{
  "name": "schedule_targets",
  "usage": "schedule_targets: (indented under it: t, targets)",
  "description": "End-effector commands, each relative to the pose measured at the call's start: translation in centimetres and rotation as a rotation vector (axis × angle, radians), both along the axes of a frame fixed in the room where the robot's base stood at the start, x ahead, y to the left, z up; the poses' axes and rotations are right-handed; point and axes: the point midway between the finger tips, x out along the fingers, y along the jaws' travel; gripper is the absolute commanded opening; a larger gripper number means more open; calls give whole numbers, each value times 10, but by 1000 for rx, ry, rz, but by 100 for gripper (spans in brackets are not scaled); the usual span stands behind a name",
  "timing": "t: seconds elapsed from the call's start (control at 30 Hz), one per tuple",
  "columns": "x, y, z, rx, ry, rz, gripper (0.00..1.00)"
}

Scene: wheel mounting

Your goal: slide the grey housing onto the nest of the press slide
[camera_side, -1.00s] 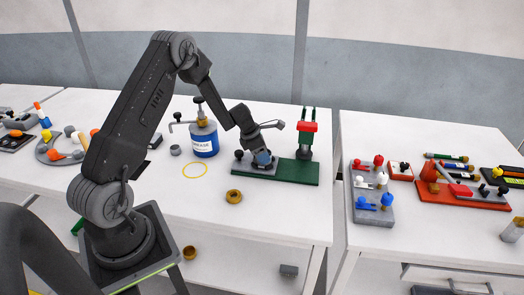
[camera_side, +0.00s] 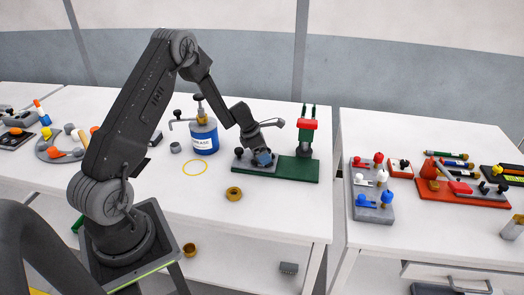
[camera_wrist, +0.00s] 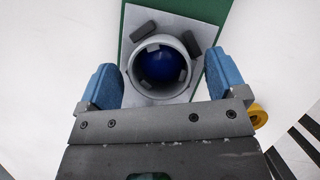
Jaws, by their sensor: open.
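In the wrist view, the grey round housing (camera_wrist: 132,66) stands over the grey plate of the press slide (camera_wrist: 208,32), with a blue round surface visible down inside it. Dark grey blocks lie around it, and small tabs show inside its rim. My gripper (camera_wrist: 162,76) is open, with one blue finger on each side of the housing; visible gaps separate the fingers from its wall. In the side view, my gripper (camera_side: 264,158) is low over the slide, hiding the housing. The green base (camera_side: 295,170) carries the grey slide plate and the red-topped press (camera_side: 307,130).
A blue grease can (camera_side: 204,138) stands left of the slide, with a small grey ring (camera_side: 175,148) and a yellow circle (camera_side: 195,168) nearby. A brass ring (camera_side: 234,194) lies in front. The white table (camera_side: 285,215) is clear at front right.

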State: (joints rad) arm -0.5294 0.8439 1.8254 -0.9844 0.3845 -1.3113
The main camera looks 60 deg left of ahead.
Motion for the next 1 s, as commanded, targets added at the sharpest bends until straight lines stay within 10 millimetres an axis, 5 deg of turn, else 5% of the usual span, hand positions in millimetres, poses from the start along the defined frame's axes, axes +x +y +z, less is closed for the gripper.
schedule_targets:
  t: [0.23,0.7,1.0]
  targets:
    - [-5,3,12,1,-1,2,91]
    - [-40,17,102,2,-3,0,91]
    - [-50,21,126,-1,0,0,91]
